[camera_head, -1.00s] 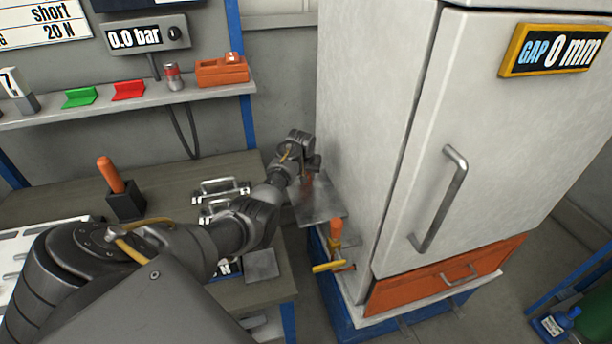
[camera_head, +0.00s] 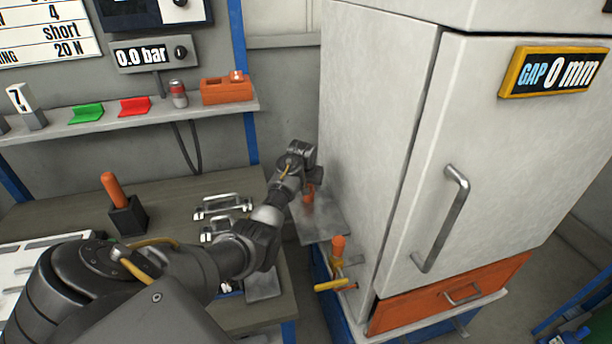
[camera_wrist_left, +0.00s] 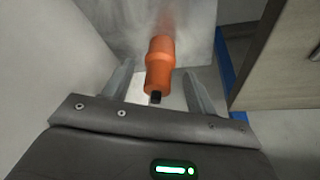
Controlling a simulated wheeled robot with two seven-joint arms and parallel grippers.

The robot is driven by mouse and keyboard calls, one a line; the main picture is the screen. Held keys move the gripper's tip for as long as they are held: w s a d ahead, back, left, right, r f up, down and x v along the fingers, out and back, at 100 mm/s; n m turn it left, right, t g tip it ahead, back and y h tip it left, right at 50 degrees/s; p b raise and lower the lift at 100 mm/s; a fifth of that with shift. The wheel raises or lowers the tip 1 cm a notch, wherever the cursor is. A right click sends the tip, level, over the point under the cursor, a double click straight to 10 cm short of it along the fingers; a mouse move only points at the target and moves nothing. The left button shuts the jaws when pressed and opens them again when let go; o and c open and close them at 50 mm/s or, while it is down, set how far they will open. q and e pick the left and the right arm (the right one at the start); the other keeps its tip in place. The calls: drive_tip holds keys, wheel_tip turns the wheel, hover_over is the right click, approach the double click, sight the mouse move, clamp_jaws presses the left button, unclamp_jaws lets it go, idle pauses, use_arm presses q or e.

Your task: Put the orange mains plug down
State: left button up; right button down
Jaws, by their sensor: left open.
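The orange mains plug (camera_head: 309,191) is at the small grey metal shelf (camera_head: 322,226) on the left side of the tall white cabinet. In the left wrist view the plug (camera_wrist_left: 160,62) lies between the two grey fingers of my left gripper (camera_wrist_left: 157,76), with gaps visible on both sides. A dark tip shows at its near end. My left gripper is open around the plug, over the shelf. Whether the plug's far end rests fully on the shelf is hard to tell. My right gripper is not in view.
A yellow valve (camera_head: 335,285) with an orange top (camera_head: 338,243) sits just below the shelf. The white cabinet (camera_head: 375,130) stands close on the right. The workbench (camera_head: 165,205) on the left holds a black block with an orange handle (camera_head: 114,188) and metal handles.

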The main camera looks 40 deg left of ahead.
use_arm(q)
drive_tip(key=v, duration=0.8)
drive_tip(key=shift+r, duration=0.3)
drive_tip(key=shift+s, duration=0.1)
